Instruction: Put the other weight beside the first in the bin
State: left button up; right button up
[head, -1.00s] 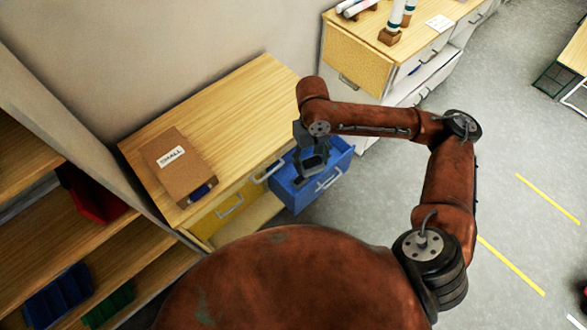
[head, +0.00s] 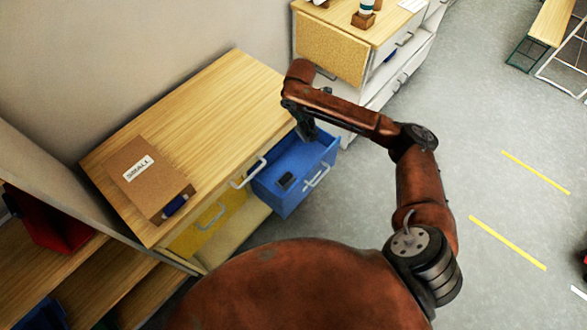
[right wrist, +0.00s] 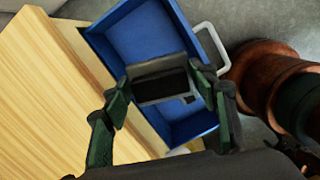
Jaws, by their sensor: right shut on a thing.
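The bin is a blue open-topped drawer (head: 318,150) pulled out from the wooden cabinet; it also fills the middle of the right wrist view (right wrist: 150,35). A small dark weight (head: 286,181) lies on its floor near the front. My right gripper (head: 307,131) is over the back part of the bin. In the right wrist view my right gripper (right wrist: 161,82) is shut on a dark grey block-like weight (right wrist: 158,84), held above the bin floor. In the head view the held weight is mostly hidden by the gripper. My left gripper is out of view.
A yellow drawer (head: 205,225) is beside the bin. Another cabinet (head: 335,50) stands behind my right arm. Shelves with a red bin (head: 55,225) are at left.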

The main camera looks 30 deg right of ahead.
jog(key=w+d+f+n+b, duration=0.1)
jog(key=d+f+n, duration=0.2)
jog(key=d+f, duration=0.1)
jog(key=b, duration=0.3)
send_over(310, 157)
jog(key=shift+n+t, duration=0.3)
notch_tip(310, 157, down, 12)
jog(key=shift+s+a+f, duration=0.1)
jog(key=shift+f, duration=0.05)
notch_tip(310, 157, down, 5)
jog(key=shift+b, duration=0.9)
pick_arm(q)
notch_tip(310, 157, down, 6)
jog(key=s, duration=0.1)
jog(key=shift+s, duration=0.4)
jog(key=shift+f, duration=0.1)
pick_arm(e)
jog(key=shift+f, duration=0.15)
jog(key=o, duration=1.4)
jog(key=shift+s, duration=0.1)
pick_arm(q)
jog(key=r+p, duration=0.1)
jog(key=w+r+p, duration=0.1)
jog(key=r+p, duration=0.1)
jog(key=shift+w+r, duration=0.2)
pick_arm(e)
notch_tip(310, 157, up, 12)
jog(key=a, duration=0.1)
jog(key=shift+s+a, duration=0.2)
jog(key=shift+s, duration=0.05)
